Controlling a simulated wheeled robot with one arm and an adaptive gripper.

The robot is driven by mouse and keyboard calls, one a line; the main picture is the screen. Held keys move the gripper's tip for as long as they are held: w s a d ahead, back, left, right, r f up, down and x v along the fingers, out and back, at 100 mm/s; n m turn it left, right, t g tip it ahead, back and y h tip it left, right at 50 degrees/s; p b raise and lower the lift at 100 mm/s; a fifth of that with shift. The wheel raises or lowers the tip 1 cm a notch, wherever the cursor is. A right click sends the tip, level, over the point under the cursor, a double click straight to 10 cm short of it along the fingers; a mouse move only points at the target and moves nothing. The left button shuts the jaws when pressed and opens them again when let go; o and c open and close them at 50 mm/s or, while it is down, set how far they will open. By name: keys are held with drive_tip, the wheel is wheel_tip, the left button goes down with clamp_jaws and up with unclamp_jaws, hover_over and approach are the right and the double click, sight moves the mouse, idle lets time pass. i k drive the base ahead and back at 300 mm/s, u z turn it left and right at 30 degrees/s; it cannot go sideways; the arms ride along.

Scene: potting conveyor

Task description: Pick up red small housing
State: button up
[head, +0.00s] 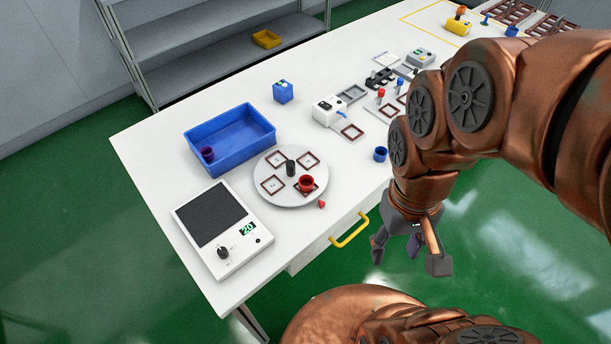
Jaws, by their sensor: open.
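A small red cup-shaped housing (306,184) sits upright on the round grey turntable (272,196), in the front right square marking. My gripper (408,256) hangs fingers down beyond the table's front edge, over the green floor. It is open and empty, to the right of the red housing and well apart from it. A small red wedge-like piece (322,204) lies on the table just beside the turntable.
A black knob (291,168) stands on the turntable near the red housing. A blue bin (229,139) holds a purple cup (207,153). A blue cup (380,154) stands near the front edge. A scale-like device (222,227) is at left. A yellow handle (349,231) juts out in front.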

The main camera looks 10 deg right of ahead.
sight(306, 182)
drive_tip(key=z, duration=0.9)
drive_tip(key=k, duration=1)
drive_tip(key=u, duration=1.55)
